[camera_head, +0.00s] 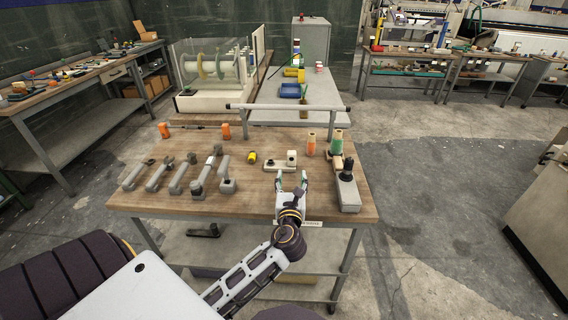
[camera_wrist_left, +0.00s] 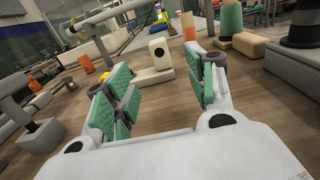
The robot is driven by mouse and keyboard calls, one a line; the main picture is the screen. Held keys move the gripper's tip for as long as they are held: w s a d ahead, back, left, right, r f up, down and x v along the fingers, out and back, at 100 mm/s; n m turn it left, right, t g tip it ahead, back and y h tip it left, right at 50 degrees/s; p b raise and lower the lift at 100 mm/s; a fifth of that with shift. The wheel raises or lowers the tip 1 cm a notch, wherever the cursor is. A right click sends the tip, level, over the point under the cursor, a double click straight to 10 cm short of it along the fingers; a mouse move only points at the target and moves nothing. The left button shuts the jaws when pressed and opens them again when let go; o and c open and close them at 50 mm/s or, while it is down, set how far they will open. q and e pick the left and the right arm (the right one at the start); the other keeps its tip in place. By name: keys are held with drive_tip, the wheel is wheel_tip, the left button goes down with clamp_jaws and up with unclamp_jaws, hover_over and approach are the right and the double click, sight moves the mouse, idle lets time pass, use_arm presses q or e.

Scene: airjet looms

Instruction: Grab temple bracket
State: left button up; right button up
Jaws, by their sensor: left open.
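A small pale bracket (camera_head: 291,159), L-shaped with a dark round hole in its upright part, stands on the wooden workbench (camera_head: 245,205); I take it as the temple bracket. In the left wrist view the bracket (camera_wrist_left: 159,52) stands ahead, just beyond the fingertips and between their lines. My left gripper (camera_head: 291,179) is open and empty over the front part of the bench, on the near side of the bracket. Its green-padded fingers (camera_wrist_left: 158,75) are spread apart, with bare wood between them. My right gripper is not in view.
Several grey metal parts (camera_head: 179,175) lie to the left. A yellow piece (camera_head: 252,156) lies left of the bracket. Orange and green cones (camera_head: 337,137) and a grey block with a black knob (camera_head: 347,190) stand to the right. A raised grey rail (camera_head: 285,107) crosses behind.

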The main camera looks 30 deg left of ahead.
sight(292, 156)
use_arm(q)
drive_tip(key=shift+x, duration=4.35)
drive_tip(key=shift+w+a+r, duration=0.15)
drive_tip(key=shift+w+a, duration=0.3)
drive_tip(key=shift+w, duration=0.15)
drive_tip(key=shift+w+a+r, duration=0.15)
drive_tip(key=shift+w+a, duration=0.3)
drive_tip(key=shift+w, duration=0.1)
drive_tip(key=shift+x, duration=1.15)
drive_tip(key=shift+c, duration=0.3)
clamp_jaws()
